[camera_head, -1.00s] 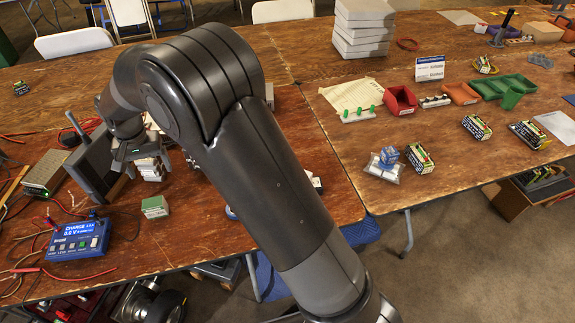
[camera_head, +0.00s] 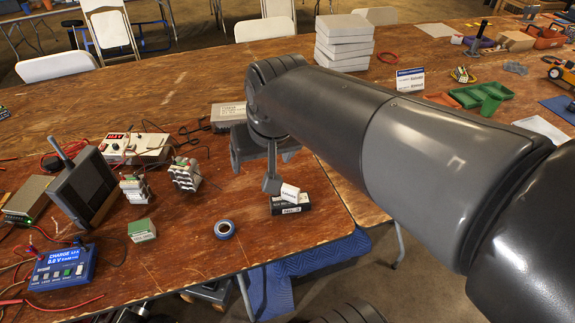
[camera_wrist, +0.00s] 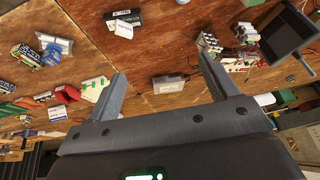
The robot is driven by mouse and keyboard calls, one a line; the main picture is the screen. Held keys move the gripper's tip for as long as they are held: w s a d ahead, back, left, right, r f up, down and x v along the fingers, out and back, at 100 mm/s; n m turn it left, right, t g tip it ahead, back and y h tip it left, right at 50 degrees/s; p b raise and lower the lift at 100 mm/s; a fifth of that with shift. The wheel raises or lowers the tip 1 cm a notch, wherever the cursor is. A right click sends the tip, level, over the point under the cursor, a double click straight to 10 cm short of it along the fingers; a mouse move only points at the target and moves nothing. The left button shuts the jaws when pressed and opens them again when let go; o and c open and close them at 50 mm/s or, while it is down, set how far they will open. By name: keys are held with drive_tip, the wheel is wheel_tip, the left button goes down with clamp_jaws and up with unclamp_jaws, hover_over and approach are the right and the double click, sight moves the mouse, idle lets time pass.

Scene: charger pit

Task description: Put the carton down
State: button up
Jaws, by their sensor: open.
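A small white carton with dark print (camera_head: 289,193) sits on or against a black box (camera_head: 303,203) near the front right corner of the left table; which, I cannot tell. Both also show at the top of the wrist view, the white carton (camera_wrist: 124,29) overlapping the black box (camera_wrist: 132,16). My gripper (camera_head: 254,178) is open above the table, just behind and left of the white carton in the head view. In the wrist view nothing is held between the spread fingers (camera_wrist: 162,68). A small green-and-white box (camera_head: 142,230) stands farther left.
Two battery packs (camera_head: 185,174) (camera_head: 134,189), a dark panel with an antenna (camera_head: 85,188), a blue charger (camera_head: 62,268) and loose cables crowd the left. A blue tape roll (camera_head: 225,229) lies near the front edge. A grey box (camera_head: 229,117) stands behind my gripper.

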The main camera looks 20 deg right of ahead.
drive_tip(key=s+d+f+t, duration=0.1)
drive_tip(key=s+d, duration=0.3)
drive_tip(key=s, duration=0.3)
drive_tip(key=shift+s+f+h, duration=0.2)
drive_tip(key=shift+s+h, duration=0.05)
drive_tip(key=shift+h, duration=0.05)
idle(0.8)
